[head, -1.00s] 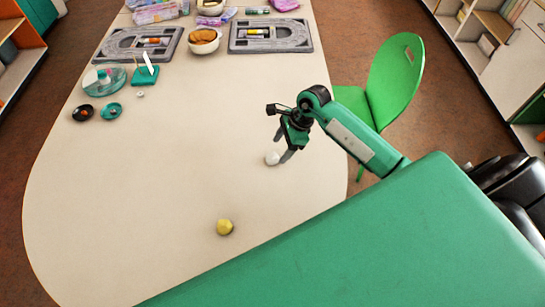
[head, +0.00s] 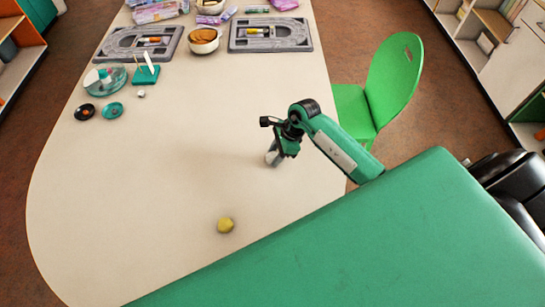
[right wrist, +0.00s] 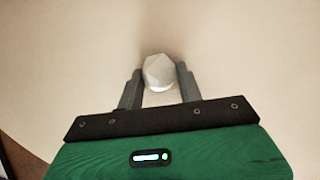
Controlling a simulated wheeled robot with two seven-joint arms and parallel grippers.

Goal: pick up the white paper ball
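The white paper ball (head: 269,159) rests on the pale table, partly hidden by my right gripper (head: 273,158) in the head view. In the right wrist view the ball (right wrist: 158,72) sits between the two grey fingertips of that gripper (right wrist: 159,80). One finger is on each side, very close to it. The fingers stand apart by about the ball's width, and I see no clear grip on it. My left gripper is not in view.
A yellow ball (head: 225,225) lies on the table nearer to me. Small dishes (head: 112,110), grey boards (head: 270,35) and a bowl (head: 203,41) stand farther back. A green chair (head: 385,88) is right of the table. The table around the white ball is clear.

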